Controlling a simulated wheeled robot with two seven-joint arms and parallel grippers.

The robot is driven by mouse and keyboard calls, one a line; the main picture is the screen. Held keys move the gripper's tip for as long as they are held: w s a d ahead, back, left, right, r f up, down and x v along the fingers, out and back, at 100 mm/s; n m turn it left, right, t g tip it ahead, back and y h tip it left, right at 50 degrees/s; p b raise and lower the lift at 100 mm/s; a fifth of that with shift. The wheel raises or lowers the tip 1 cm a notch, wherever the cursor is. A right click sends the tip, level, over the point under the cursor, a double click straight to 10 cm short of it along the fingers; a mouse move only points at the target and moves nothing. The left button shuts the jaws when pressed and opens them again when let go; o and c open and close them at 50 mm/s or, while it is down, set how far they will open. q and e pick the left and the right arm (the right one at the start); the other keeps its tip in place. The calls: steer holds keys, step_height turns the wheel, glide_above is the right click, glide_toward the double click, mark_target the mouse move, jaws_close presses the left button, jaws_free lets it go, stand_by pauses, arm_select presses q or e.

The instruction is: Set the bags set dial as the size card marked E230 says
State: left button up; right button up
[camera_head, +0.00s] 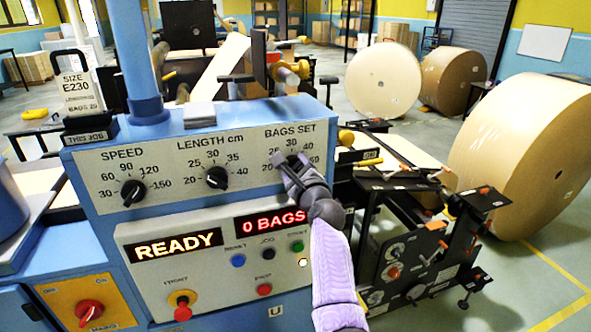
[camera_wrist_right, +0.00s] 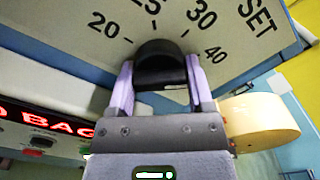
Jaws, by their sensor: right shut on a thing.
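The size card marked E230 (camera_head: 76,90) stands upright at the left on the blue machine, above a "THIS JOB" label. The bags set dial is mostly hidden by my right gripper (camera_head: 294,173) in the head view. In the right wrist view the black dial knob (camera_wrist_right: 160,62) sits between the two fingers, which are shut on its sides. The scale shows 20, 25, 30 and 40 around it; I cannot tell where the pointer stands. My left gripper is not in view.
The speed dial (camera_head: 133,192) and length dial (camera_head: 216,177) are on the same panel, left of the bags set dial. Below are a READY display (camera_head: 173,246), a 0 BAGS display (camera_head: 272,221) and several push buttons. Large kraft rolls (camera_head: 525,155) stand at the right.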

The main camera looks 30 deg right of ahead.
steer(key=c, duration=0.4)
steer(key=shift+o, duration=0.2)
